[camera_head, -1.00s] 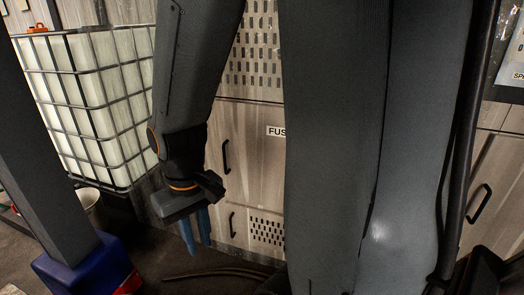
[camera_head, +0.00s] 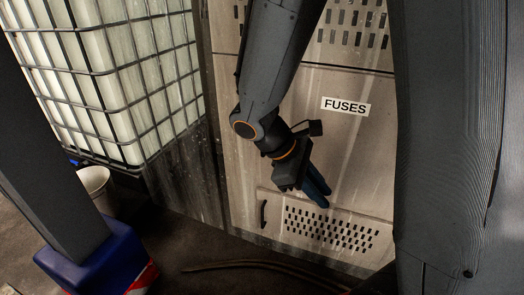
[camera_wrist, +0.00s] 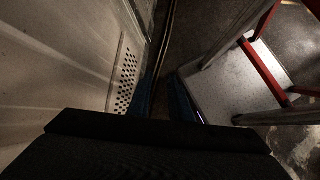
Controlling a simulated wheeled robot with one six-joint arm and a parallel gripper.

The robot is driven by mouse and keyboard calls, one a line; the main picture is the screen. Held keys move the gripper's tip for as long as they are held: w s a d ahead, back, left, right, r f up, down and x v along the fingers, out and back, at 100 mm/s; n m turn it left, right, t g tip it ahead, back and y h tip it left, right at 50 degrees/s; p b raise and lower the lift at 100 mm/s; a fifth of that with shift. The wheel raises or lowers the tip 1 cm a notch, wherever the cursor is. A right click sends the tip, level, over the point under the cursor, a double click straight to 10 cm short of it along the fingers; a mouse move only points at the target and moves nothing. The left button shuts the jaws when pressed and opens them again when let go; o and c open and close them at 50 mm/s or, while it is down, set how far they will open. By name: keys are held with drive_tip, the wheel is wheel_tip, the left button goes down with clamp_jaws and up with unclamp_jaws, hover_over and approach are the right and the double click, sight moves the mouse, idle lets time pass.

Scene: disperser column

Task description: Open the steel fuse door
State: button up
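The steel fuse door (camera_head: 345,135) is a pale, streaked panel with a white "FUSES" label (camera_head: 345,106) in the head view. It looks closed. My arm crosses its left part, and I cannot make out its handle, which seems hidden behind the arm. My gripper (camera_head: 317,187) has blue fingers and hangs in front of the door's lower part, pointing down and right. In the wrist view the fingers (camera_wrist: 163,98) stand apart with nothing between them, so my gripper is open. I see no contact with the door.
Below is a smaller panel with a black handle (camera_head: 263,214) and slotted vents (camera_head: 330,230). A caged white tank (camera_head: 110,70) stands left, a bucket (camera_head: 97,190) beside it. Hoses (camera_head: 240,264) lie on the floor. A red-framed step (camera_wrist: 235,80) is right in the wrist view.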

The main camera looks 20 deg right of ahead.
drive_tip(key=w+d+f+n+t+h+b, duration=0.1)
drive_tip(key=w+f+n+t+h+b, duration=0.3)
drive_tip(key=w, duration=0.5)
drive_tip(key=w+a+n+t+h+b, duration=0.1)
drive_tip(key=w+a+n+t+b, duration=0.25)
drive_tip(key=w, duration=0.25)
drive_tip(key=w+a+n+t+h+b, duration=0.2)
drive_tip(key=w+n, duration=0.3)
drive_tip(key=w, duration=0.1)
drive_tip(key=n+t+b, duration=0.3)
drive_tip(key=n+t, duration=0.1)
drive_tip(key=t, duration=0.1)
hover_over(262, 153)
drive_tip(key=shift+w+d+g+y, duration=0.15)
drive_tip(key=shift+w+g+y, duration=0.15)
drive_tip(key=shift+y, duration=0.1)
drive_tip(key=shift+c, duration=0.2)
clamp_jaws()
